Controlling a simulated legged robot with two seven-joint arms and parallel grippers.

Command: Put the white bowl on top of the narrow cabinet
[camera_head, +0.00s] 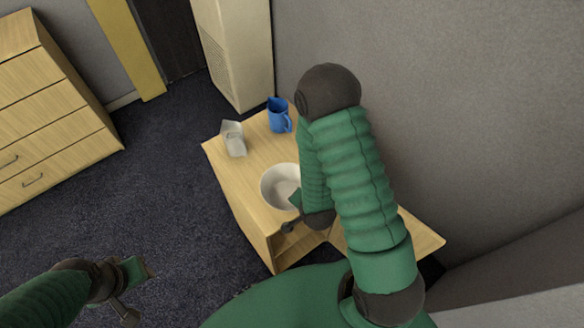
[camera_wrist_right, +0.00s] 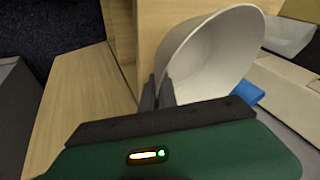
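The white bowl (camera_head: 275,184) appears upright at the front of a wooden cabinet top (camera_head: 236,177) in the head view. I cannot tell whether it touches the surface. The bowl also fills the upper middle of the right wrist view (camera_wrist_right: 212,58). My right gripper (camera_wrist_right: 157,92) has its two dark fingers close together at the near rim of the bowl, and they look shut on it. In the head view my right arm hides the bowl's right side. My left gripper (camera_head: 138,290) is low at the left, over the floor, away from the bowl; its opening is unclear.
A blue mug (camera_head: 278,117) and a pale grey block-like container (camera_head: 234,138) stand behind the bowl. A wide wooden drawer chest (camera_head: 45,120) is at the left. A tall beige unit (camera_head: 238,50) stands behind. A grey wall is at the right. Dark carpet lies between.

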